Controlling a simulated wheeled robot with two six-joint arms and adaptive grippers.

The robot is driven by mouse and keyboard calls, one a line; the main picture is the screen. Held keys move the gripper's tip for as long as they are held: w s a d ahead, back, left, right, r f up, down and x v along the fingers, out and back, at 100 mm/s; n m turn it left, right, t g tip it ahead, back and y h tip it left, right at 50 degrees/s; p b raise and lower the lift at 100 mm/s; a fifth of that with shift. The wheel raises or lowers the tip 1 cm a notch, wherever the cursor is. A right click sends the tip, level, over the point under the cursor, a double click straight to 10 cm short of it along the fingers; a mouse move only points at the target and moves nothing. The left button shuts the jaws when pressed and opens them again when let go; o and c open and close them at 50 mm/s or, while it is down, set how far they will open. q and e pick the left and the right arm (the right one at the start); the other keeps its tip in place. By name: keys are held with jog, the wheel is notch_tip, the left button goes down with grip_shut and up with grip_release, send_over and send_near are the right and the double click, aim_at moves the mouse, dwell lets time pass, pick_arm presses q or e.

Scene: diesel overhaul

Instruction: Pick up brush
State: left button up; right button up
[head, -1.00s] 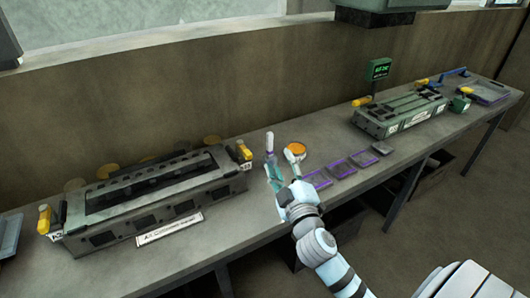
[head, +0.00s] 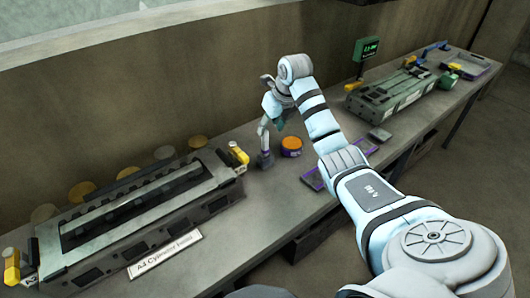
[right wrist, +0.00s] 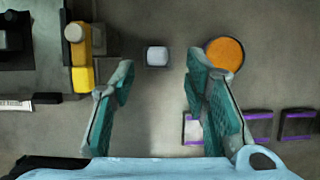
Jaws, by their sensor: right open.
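The brush appears to be the small upright piece (head: 264,158) on the bench, with a dark purplish lower part, left of the orange-topped tin. In the right wrist view its top shows as a pale rounded square (right wrist: 157,56), seen end-on. My right gripper (head: 270,118) is above it, fingers pointing down, and hides part of its upper end. The right wrist view shows the teal fingers (right wrist: 160,72) spread apart, with the pale square just beyond and between their tips. The gripper is open and empty. My left gripper is not in view.
An orange-topped round tin (head: 291,146) stands close right of the brush. A long engine part (head: 140,200) with yellow-handled pieces lies to the left. Purple-edged trays (head: 312,178) lie to the right. A green block (head: 390,97) stands farther along the bench.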

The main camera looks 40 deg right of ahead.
aim_at(263, 141)
jog(key=b+x, duration=0.1)
jog(key=x, duration=0.8)
jog(key=shift+w+a+f, duration=0.1)
jog(key=shift+f, duration=0.1)
grip_shut()
